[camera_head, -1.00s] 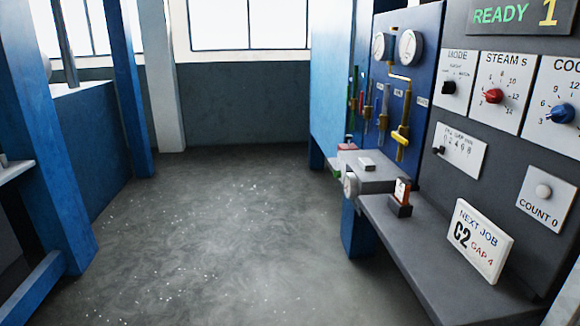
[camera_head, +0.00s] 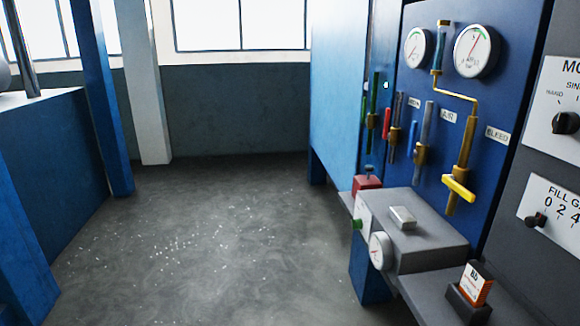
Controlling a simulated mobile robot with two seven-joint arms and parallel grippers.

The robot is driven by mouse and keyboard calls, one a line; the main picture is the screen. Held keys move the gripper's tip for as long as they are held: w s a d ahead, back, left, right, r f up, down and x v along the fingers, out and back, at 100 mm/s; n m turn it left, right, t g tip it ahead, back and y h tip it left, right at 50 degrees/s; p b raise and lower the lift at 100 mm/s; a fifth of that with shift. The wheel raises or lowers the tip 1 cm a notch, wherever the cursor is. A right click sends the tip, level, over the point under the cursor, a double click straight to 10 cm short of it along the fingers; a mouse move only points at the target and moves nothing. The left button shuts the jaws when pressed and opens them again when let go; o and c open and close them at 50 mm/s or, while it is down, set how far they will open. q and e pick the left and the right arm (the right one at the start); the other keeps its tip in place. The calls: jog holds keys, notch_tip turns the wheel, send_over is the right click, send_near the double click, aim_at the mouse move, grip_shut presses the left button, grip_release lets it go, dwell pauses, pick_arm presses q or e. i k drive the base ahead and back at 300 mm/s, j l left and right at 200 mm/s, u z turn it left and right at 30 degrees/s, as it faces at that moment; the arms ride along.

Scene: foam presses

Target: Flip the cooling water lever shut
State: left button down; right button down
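The blue valve panel (camera_head: 470,110) stands at the right, seen at an angle. Upright coloured levers or pipes sit on its left part: a green one (camera_head: 375,98), a red one (camera_head: 386,122) and a blue one (camera_head: 398,108). Which of them is the cooling water lever I cannot tell; no label for it is readable. A yellow lever (camera_head: 459,188) crosses a yellow pipe near the label that seems to read BLEED (camera_head: 497,134). Another label reads AIR (camera_head: 448,117). Neither of my grippers is in view.
Two dials (camera_head: 476,51) sit on the panel top. A grey shelf box (camera_head: 430,245) with a gauge (camera_head: 380,251) juts out below it. A small box in a holder (camera_head: 470,293) stands nearer. Blue posts (camera_head: 103,100) rise at the left. The grey floor (camera_head: 200,240) between is clear.

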aim_at(364, 121)
jog(key=i+z, duration=0.2)
jog(key=i, duration=0.25)
jog(key=i+j+z, duration=0.25)
jog(key=i, duration=0.2)
jog(key=i+j+z, duration=0.2)
jog(key=i, duration=0.2)
jog(key=i+j+z, duration=0.25)
jog(key=i, duration=0.15)
jog(key=i+j+u, duration=0.1)
jog(key=i+j, duration=0.35)
jog(key=i+j+u, duration=0.1)
jog(key=i+j, duration=0.3)
jog(key=i, duration=0.15)
jog(key=i+j, duration=0.35)
jog(key=i, duration=0.2)
jog(key=k+j+u, duration=0.05)
